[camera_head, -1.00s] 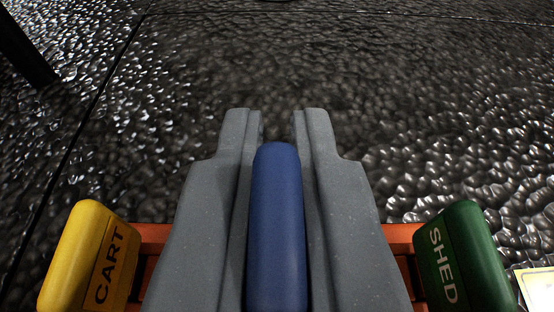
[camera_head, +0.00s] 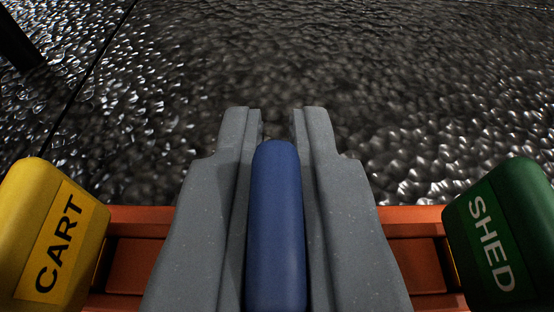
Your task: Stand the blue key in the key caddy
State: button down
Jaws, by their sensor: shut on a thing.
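The blue key (camera_head: 275,225) is between the two grey fingers of my gripper (camera_head: 276,130), which is shut on it. Its rounded top end shows; its lower part is out of view. The orange-red key caddy (camera_head: 140,222) lies below and behind my gripper. A yellow key marked CART (camera_head: 25,215) stands at its left and a green key marked SHED (camera_head: 515,220) at its right. My gripper is over the caddy's middle, between these two keys. My fingers hide the middle of the caddy, and I cannot tell whether the blue key touches it.
Dark, bumpy, shiny flooring (camera_head: 300,60) spreads beyond the caddy and looks clear there. A dark post (camera_head: 18,40) stands at the top left. The yellow and green keys flank my gripper with a gap on each side.

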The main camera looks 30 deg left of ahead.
jog(key=c, duration=1.5)
grip_release()
jog(key=shift+s, duration=0.1)
jog(key=shift+b+v, duration=0.3)
jog(key=shift+v, duration=6.5)
